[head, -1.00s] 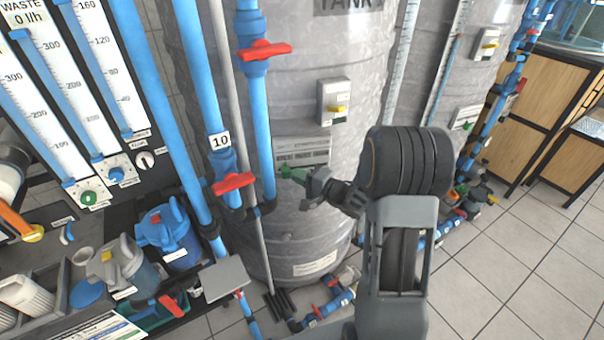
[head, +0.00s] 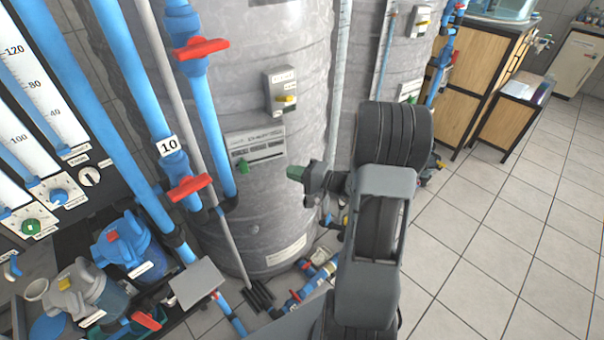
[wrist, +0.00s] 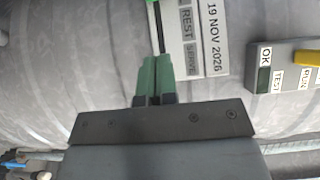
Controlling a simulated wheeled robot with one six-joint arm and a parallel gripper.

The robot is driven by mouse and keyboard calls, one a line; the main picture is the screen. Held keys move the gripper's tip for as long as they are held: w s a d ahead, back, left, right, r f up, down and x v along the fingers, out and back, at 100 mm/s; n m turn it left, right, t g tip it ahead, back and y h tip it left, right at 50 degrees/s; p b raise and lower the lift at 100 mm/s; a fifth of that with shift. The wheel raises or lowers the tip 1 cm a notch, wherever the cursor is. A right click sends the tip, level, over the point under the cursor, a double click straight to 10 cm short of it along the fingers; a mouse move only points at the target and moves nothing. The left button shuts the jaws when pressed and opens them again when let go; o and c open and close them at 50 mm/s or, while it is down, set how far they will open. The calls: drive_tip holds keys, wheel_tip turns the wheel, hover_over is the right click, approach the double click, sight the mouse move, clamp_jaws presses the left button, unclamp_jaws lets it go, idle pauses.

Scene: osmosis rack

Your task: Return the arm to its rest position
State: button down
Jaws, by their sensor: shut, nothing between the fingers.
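My gripper (head: 297,173) has green fingertips and is in front of the large grey tank (head: 300,60) in the head view. My arm is bent, with its dark forearm upright at the picture's middle. In the wrist view the two green fingers (wrist: 155,75) are together with nothing between them. They point toward a white label plate (wrist: 205,40) on the tank with the words REST and SERVE and a date. The gap between fingertips and tank cannot be judged.
A switch box with a yellow handle (head: 281,92) is on the tank. Blue pipes with red valve handles (head: 188,187) stand left of my arm. Wooden cabinets (head: 470,90) stand at upper right; the tiled floor (head: 500,250) at right is clear.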

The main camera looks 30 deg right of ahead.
drive_tip(key=shift+v, duration=1.2)
